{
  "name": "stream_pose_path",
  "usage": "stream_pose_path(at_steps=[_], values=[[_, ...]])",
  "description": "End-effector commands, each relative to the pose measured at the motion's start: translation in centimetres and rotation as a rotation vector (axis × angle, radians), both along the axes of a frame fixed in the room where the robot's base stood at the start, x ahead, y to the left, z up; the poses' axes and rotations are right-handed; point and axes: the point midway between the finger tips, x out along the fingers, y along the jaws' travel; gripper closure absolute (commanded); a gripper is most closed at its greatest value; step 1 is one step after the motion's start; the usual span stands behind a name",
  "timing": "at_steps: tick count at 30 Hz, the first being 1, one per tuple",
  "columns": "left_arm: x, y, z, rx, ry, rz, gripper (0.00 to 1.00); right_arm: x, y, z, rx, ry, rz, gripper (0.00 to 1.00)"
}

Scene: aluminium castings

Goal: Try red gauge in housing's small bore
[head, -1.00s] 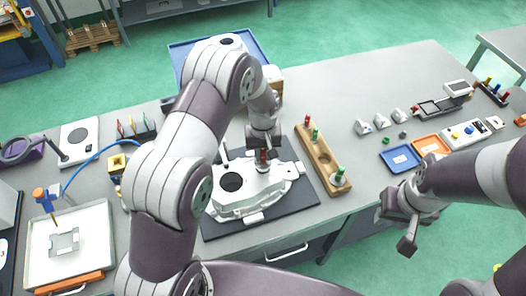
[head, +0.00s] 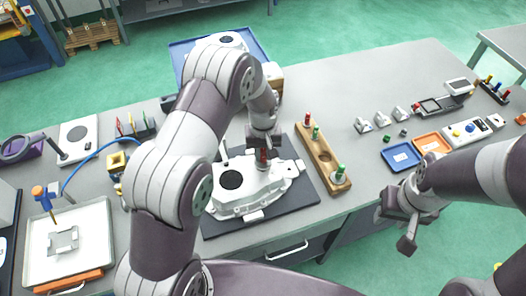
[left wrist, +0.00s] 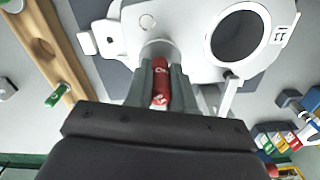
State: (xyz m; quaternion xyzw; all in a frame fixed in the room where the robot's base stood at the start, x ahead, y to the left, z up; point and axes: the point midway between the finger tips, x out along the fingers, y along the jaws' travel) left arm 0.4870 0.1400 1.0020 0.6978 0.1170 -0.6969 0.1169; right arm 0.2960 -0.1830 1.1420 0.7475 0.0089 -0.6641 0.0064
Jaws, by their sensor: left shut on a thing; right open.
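The aluminium housing (head: 238,200) lies on a dark mat (head: 305,194) on the bench. Its large bore shows as a dark round hole in the head view and in the left wrist view (left wrist: 237,37). My left gripper (left wrist: 160,88) is shut on the red gauge (left wrist: 160,82), which points at the small bore's boss (left wrist: 158,48) at the housing's edge. The gauge's far end is hidden, so I cannot tell how deep it sits. In the head view the red gauge (head: 263,155) is partly hidden by the gripper. My right gripper (head: 398,222) is open and empty, off the bench's front edge.
A wooden gauge rack (head: 322,160) with red and green-handled gauges stands right of the mat. Blue (head: 400,156) and orange (head: 432,143) trays lie further right. A white tray (head: 38,250) sits at the left. The bench between rack and trays is mostly clear.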

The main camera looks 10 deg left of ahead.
Motion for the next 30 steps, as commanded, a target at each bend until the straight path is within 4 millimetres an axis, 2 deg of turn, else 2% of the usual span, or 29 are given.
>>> stream_pose_path(at_steps=[14,30], values=[[0.0,0.0,0.2,0.000,-0.001,0.000,1.00,0.0,0.0,0.2,0.000,0.000,0.000,0.57],[0.0,0.0,3.8,0.000,-0.001,0.000,1.00,0.0,0.0,2.9,0.000,0.000,0.000,0.57]])
